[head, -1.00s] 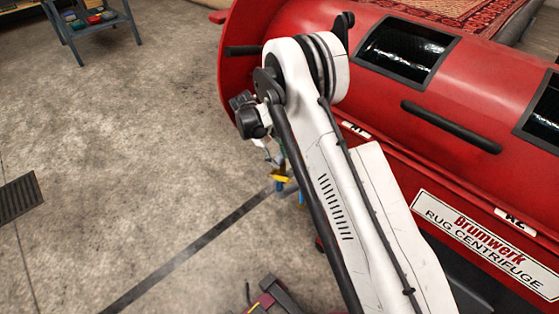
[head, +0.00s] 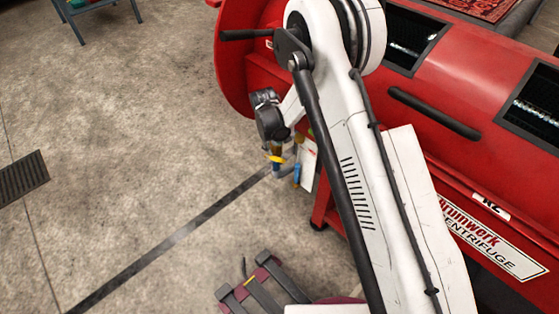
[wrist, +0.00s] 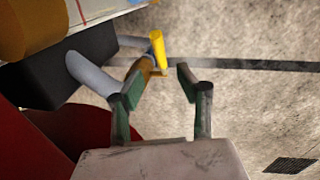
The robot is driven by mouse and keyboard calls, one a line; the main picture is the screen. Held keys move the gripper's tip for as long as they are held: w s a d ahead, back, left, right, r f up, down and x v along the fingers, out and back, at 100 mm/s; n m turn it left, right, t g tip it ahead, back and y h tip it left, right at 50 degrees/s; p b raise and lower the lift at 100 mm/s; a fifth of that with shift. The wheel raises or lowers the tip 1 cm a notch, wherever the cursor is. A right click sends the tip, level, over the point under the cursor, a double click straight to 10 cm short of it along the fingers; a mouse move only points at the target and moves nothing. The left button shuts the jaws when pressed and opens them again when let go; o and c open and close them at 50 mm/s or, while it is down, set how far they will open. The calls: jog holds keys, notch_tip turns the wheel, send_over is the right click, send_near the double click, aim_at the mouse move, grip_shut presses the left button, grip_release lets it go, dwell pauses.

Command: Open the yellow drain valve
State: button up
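The yellow drain valve handle (wrist: 158,48) sits at the end of a brass-coloured valve body (wrist: 146,68) on a grey pipe (wrist: 92,76) in the wrist view. In the head view the yellow handle (head: 275,159) shows small below my dark wrist joint, beside the red machine. My gripper (wrist: 158,84) is open, with two green-padded fingers apart and nothing held between them. The left finger overlaps the lower part of the valve body in the wrist view; I cannot tell whether they touch. The handle appears beyond the fingertips.
The red rug centrifuge (head: 262,72) stands close on the right, with a black bar handle (head: 434,114). A small blue part (head: 297,174) hangs near the valve. A maroon and grey object (head: 262,285) is on the floor in front. Open concrete floor with a grate (head: 22,184) lies left.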

aim_at(277, 158)
jog(key=f+b, duration=0.1)
jog(key=f, duration=0.2)
jog(key=w+f+b, duration=0.1)
jog(key=f, duration=0.2)
jog(key=d+f+b, duration=0.1)
jog(key=f, duration=0.3)
jog(key=shift+w+d, duration=0.1)
jog(key=shift+w, duration=0.05)
grip_shut()
